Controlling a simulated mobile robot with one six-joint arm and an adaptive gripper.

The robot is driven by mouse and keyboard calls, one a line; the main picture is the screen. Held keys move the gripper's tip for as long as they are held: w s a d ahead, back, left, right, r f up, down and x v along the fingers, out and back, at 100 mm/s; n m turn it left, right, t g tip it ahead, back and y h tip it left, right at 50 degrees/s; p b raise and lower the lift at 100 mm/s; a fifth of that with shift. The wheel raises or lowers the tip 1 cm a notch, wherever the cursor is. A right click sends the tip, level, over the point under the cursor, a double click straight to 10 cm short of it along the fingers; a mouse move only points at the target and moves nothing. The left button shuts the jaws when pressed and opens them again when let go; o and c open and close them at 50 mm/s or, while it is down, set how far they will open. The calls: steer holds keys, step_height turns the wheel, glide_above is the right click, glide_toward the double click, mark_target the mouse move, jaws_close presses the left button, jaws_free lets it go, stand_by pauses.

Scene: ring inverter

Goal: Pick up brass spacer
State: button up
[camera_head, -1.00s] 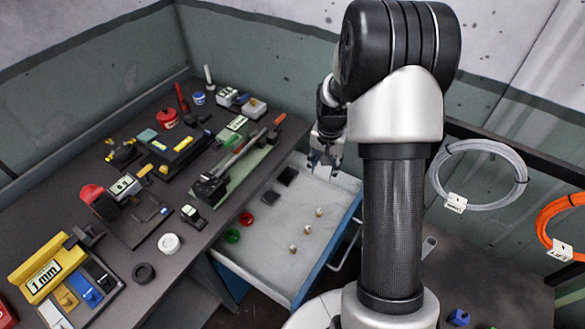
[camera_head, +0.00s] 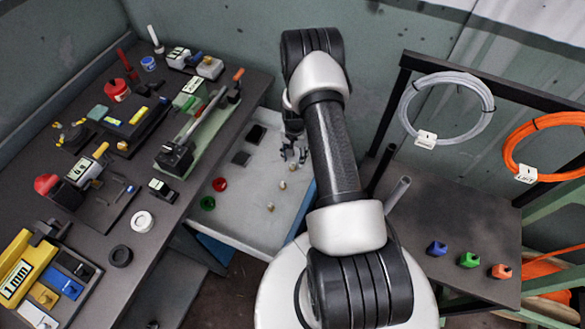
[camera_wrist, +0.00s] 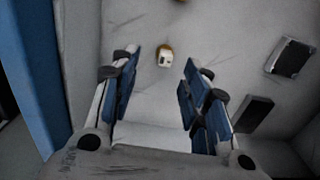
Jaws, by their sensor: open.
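Small brass-coloured pieces lie in the open pale drawer; one (camera_head: 282,185) is near the middle and another (camera_head: 270,207) is nearer the front. They are too small in the head view to tell their exact shape. My gripper (camera_head: 293,155) hangs over the drawer, just behind them. In the wrist view a brass piece with a pale top (camera_wrist: 165,58) shows between and slightly beyond the fingertips of my gripper (camera_wrist: 161,62). The two blue-padded fingers stand apart with nothing between them in contact.
The drawer (camera_head: 235,225) also holds a red ring (camera_head: 220,184), a green ring (camera_head: 208,203) and two dark square pieces (camera_head: 241,158). The drawer's blue side wall is close by. A crowded workbench (camera_head: 130,185) stands left, a dark side table (camera_head: 465,225) right.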

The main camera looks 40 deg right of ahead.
mark_target(292, 165)
steer(key=shift+w+a+f+b, duration=0.1)
steer(key=shift+f+b, duration=0.2)
steer(key=shift+f, duration=0.85)
steer(key=shift+w+a+f+b, duration=0.15)
steer(key=shift+f+b, duration=0.15)
steer(key=shift+f, duration=0.9)
steer(key=shift+w+a+f+b, duration=0.1)
steer(key=shift+f+b, duration=0.2)
steer(key=shift+f, duration=0.85)
steer(key=shift+c, duration=0.2)
jaws_close()
